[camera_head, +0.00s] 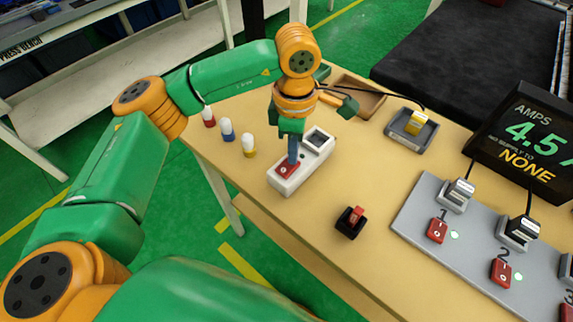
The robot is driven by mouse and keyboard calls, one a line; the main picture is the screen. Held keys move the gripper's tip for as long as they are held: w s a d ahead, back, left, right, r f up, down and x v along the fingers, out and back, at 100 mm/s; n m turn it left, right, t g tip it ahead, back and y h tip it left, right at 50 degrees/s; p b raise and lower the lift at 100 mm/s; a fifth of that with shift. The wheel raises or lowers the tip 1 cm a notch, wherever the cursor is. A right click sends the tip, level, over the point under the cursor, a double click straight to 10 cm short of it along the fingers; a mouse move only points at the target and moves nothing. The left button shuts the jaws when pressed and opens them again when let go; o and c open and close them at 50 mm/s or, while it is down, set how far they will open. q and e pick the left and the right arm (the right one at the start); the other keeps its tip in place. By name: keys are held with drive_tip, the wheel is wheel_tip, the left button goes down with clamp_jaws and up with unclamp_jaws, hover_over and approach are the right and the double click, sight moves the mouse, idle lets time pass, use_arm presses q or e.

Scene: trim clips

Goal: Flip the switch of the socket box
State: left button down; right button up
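The white socket box (316,165) lies on the tan table, long side slanting up to the right. Its near end has a red rocker switch (285,172); its far end has a dark socket (317,140). My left gripper (293,162) points down over the switch end. Its fingers look together, with nothing seen between them, and the tips are at or just above the red switch. I cannot tell whether they touch. The fingers cover part of the switch, so its tilt is unclear. My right gripper is not in view.
A grey panel (410,210) with plugs, red switches and green lights stands right, below a display (530,140) reading AMPS and NONE. A small black block with a red switch (351,221) sits nearer. Several colored pegs (228,130) stand left. A grey tray (405,140) holds a yellow piece.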

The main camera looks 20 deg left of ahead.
use_arm(q)
drive_tip(key=shift+f, duration=0.25)
wheel_tip(320, 180, up, 7)
drive_tip(key=p, duration=0.4)
drive_tip(key=shift+r+p, duration=0.15)
drive_tip(key=shift+p, duration=0.25)
